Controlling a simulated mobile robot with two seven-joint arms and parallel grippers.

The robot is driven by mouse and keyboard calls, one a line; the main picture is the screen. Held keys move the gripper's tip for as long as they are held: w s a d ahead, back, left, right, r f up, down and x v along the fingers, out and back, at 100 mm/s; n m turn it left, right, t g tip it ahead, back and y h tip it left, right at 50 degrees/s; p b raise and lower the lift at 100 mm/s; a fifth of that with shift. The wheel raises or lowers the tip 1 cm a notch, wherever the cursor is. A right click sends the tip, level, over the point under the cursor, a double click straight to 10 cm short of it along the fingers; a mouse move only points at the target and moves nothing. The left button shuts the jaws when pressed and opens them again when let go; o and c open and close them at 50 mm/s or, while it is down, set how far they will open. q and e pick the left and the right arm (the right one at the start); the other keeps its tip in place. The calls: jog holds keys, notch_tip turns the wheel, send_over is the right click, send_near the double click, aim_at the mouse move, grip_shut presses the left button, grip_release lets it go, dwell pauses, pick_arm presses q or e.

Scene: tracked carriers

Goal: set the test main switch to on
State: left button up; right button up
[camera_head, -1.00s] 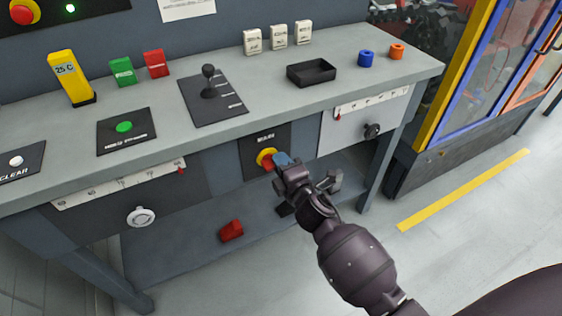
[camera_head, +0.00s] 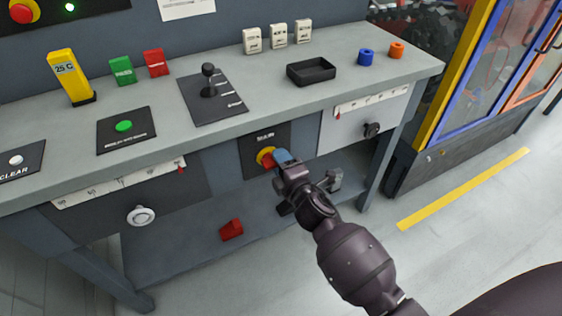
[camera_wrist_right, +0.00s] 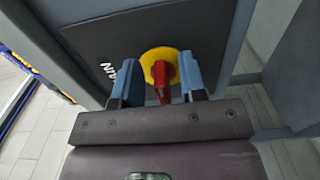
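The main switch has a yellow round plate (camera_head: 263,155) and a red handle (camera_head: 269,163) on a dark panel under the bench top. In the right wrist view the yellow plate (camera_wrist_right: 150,60) and the red handle (camera_wrist_right: 162,80) show close up. My right gripper (camera_head: 279,160) is at the switch. In the wrist view its two blue fingertips (camera_wrist_right: 162,88) stand on either side of the red handle, with gaps visible on both sides, so it looks open around the handle. My left gripper is out of view.
The bench top (camera_head: 150,90) carries a lever (camera_head: 208,82), a black tray (camera_head: 311,72), a blue ring (camera_head: 366,57) and an orange ring (camera_head: 397,50). A red block (camera_head: 231,230) lies on the lower shelf. A white knob (camera_head: 141,216) and a black knob (camera_head: 372,130) are on the front.

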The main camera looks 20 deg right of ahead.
pick_arm(q)
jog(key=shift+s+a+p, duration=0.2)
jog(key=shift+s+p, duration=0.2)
jog(key=shift+p, duration=0.15)
pick_arm(e)
jog(key=s, duration=1)
jog(key=shift+s+d, duration=0.15)
jog(key=shift+s, duration=0.25)
pick_arm(q)
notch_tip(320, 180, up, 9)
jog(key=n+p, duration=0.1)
jog(key=p, duration=1)
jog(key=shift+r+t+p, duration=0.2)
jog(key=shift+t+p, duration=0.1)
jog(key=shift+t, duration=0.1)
pick_arm(e)
jog(key=s+d+r+m+g, duration=0.1)
jog(key=s+d+m+g, duration=0.1)
jog(key=s+m, duration=0.6)
jog(key=s+d+m+g, duration=0.2)
jog(key=s+m+g, duration=0.3)
jog(key=s, duration=1.4)
jog(key=m, duration=0.4)
jog(key=shift+s+d+r+h, duration=0.15)
jog(key=shift+d+r+h, duration=0.15)
jog(key=shift+r, duration=0.05)
